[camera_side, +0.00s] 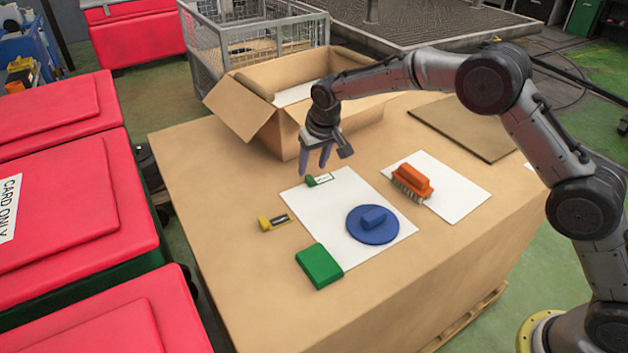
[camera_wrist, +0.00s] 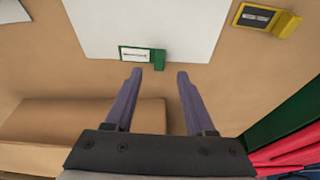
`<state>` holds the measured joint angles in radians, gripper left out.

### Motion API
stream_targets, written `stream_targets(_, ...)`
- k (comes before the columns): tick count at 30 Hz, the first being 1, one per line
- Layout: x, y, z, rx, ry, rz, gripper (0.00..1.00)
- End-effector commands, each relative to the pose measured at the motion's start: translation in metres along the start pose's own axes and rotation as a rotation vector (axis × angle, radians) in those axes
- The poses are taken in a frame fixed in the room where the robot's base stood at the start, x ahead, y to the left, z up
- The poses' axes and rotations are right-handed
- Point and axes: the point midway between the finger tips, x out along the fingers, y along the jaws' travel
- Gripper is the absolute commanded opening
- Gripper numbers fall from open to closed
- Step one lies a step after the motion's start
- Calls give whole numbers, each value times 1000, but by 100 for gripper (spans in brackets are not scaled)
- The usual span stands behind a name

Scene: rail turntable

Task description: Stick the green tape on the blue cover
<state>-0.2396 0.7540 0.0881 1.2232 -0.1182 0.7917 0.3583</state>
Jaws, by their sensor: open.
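The green tape (camera_side: 318,180) is a small green piece with a white label, lying at the back left edge of a white sheet. In the wrist view the green tape (camera_wrist: 142,55) lies just beyond my fingertips, near the sheet's edge. The blue cover (camera_side: 373,224) is a round blue disc with a raised handle, lying on the front part of the same sheet. It is not seen in the wrist view. My gripper (camera_side: 315,168) is open and empty, pointing down above and slightly behind the green tape. In the wrist view my gripper (camera_wrist: 158,74) shows its two fingers apart.
A yellow labelled piece (camera_side: 274,222) and a green block (camera_side: 319,266) lie to the left and front. An orange brush (camera_side: 412,183) stands on a second white sheet (camera_side: 457,191). An open cardboard box (camera_side: 277,137) stands behind my gripper.

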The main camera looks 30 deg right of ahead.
Motion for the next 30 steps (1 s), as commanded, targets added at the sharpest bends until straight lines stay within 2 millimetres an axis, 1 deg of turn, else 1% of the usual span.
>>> stream_targets(6,30,1,0,0,-2,1,55)
stream_targets(10,45,1,0,0,-1,1,55)
stream_targets(13,49,1,-1,0,2,0,55)
stream_targets(19,49,1,-1,1,2,0,55)
stream_targets(20,49,1,-1,0,1,0,53)
stream_targets(21,49,1,-1,0,1,0,46)
stream_targets(23,49,1,0,1,1,0,35)
stream_targets(24,49,1,0,1,1,0,28)
stream_targets(28,49,1,0,0,1,0,5)
stream_targets(29,49,1,0,0,1,0,0)
stream_targets(30,49,1,0,0,0,0,0)
